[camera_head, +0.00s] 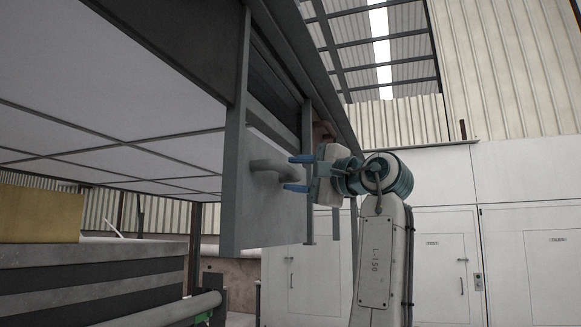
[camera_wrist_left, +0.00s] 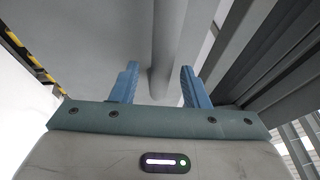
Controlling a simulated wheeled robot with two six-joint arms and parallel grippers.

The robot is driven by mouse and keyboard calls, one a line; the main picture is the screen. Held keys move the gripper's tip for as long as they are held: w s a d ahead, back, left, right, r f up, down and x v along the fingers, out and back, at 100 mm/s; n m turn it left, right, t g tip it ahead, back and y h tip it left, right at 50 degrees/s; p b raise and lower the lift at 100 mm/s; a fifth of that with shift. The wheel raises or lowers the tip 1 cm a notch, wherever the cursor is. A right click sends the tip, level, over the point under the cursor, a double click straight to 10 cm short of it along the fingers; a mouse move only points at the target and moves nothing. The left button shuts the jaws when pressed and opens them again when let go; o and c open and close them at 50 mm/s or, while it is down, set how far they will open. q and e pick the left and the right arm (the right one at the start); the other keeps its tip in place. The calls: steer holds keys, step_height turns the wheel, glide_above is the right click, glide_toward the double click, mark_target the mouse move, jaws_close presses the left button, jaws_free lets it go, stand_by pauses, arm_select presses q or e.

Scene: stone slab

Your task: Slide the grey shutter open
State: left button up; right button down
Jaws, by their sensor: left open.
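The grey shutter (camera_head: 262,215) hangs at the middle of the head view as a flat panel with a grey bar handle (camera_head: 268,166) standing out from its face. My left gripper (camera_head: 294,173) is to the right of the handle, with its blue fingers pointing left at it. The gripper is open, and the handle's near end lies at the gap between the fingertips. In the left wrist view the handle (camera_wrist_left: 166,45) runs down between the two open fingers (camera_wrist_left: 160,84). I see no clear contact. My right gripper is not in view.
A dark frame rail (camera_head: 285,45) runs along above the shutter. A ledge with a tan block (camera_head: 40,213) and a grey pipe (camera_head: 170,312) are at the lower left. White cabinets (camera_head: 440,260) stand behind my arm.

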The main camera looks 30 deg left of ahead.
arm_select(q)
steer(key=shift+x, duration=0.9)
steer(key=shift+a, duration=0.1)
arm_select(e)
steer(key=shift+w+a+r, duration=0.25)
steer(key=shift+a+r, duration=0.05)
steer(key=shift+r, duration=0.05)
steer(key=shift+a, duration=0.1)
